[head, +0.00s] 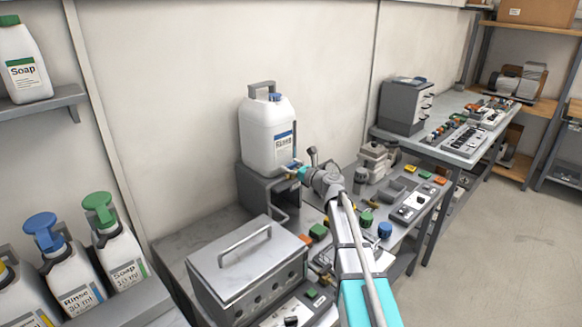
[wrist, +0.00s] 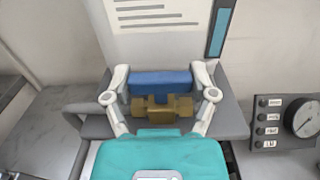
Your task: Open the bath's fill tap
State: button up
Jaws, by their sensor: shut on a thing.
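A brass tap (wrist: 162,108) with a blue handle (wrist: 160,83) sits in front of a white jug (wrist: 155,25) in the wrist view. My gripper (wrist: 160,80) has one finger on each side of the blue handle and is shut on it. In the head view my gripper (head: 297,172) is at the lower front of the white jug (head: 268,135), and hides most of the tap. The bath (head: 247,262), a metal box with a closed lid and bar handle, stands at the front left of the bench.
The jug stands on a grey stand (head: 262,192) against the wall. A panel with a round gauge (wrist: 305,118) is at right in the wrist view. Pump bottles (head: 118,250) stand at left. Switches, buttons and small parts crowd the bench right of the bath.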

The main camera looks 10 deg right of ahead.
jog(key=o, duration=1)
jog(key=shift+o, duration=0.2)
jog(key=shift+s+d, duration=0.1)
jog(key=shift+s, duration=0.05)
jog(key=v, duration=1.1)
jog(key=shift+s+d, duration=0.2)
jog(key=shift+s, duration=0.15)
jog(key=shift+r, duration=0.15)
